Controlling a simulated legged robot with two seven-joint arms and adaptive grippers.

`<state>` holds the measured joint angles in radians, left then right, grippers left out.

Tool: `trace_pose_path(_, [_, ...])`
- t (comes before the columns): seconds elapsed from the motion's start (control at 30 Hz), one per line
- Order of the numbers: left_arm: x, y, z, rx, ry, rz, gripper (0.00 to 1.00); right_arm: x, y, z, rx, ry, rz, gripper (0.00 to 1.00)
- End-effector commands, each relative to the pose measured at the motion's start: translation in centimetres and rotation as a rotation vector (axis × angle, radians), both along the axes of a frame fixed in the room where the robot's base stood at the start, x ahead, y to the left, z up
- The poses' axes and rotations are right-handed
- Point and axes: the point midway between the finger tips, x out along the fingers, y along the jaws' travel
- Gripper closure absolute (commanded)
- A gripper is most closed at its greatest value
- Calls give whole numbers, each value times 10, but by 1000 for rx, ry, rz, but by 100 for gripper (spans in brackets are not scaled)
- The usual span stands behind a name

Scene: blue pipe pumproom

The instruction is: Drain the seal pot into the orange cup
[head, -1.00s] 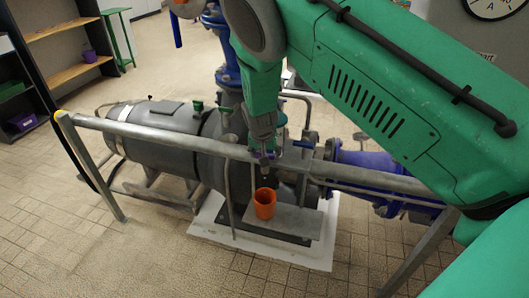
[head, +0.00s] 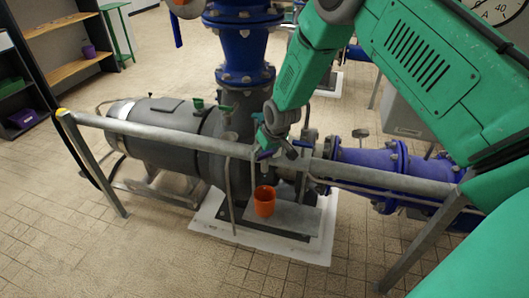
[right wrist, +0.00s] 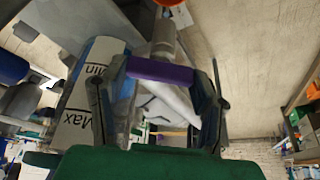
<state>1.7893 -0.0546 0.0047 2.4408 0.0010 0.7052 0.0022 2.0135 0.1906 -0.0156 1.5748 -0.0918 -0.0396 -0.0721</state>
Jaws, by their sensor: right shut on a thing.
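The orange cup (head: 264,201) stands upright on a grey ledge (head: 300,218) below the pump's front rail. Its edge also shows at the top of the right wrist view (right wrist: 165,4). My right gripper (head: 272,150) is just above and behind the cup at the rail. It is shut on a purple handle (right wrist: 160,72), which lies across between its fingers. A cylinder with a white label reading Min and Max (right wrist: 82,110), likely the seal pot, is left of the fingers in the wrist view. In the head view my gripper and arm cover much of this spot. My left gripper is not in view.
A grey rail (head: 180,134) runs across in front of the grey pump (head: 160,120). Blue pipes rise behind (head: 240,45) and run right (head: 375,163). Shelves (head: 70,65) stand at the far left. The tiled floor in front is clear.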

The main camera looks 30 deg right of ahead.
Motion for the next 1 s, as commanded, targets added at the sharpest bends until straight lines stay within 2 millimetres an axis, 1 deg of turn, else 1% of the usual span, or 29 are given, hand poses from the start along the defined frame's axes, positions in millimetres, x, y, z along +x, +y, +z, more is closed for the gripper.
trace_pose_path(0.2, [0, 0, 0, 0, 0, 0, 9, 0, 0, -1, -1, 0, 35, 75])
trace_pose_path(0.57, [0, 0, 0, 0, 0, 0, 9, 0, -1, -1, -1, 1, 40, 75])
trace_pose_path(0.6, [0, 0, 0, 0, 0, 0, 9, 0, -1, -1, -1, 1, 40, 42])
trace_pose_path(0.63, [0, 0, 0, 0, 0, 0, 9, 0, -1, -1, -1, 1, 40, 32])
trace_pose_path(0.67, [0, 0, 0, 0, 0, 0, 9, 0, -1, -1, -1, 1, 39, 24])
trace_pose_path(1.0, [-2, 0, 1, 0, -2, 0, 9, -1, -1, 2, 0, 0, 38, 24])
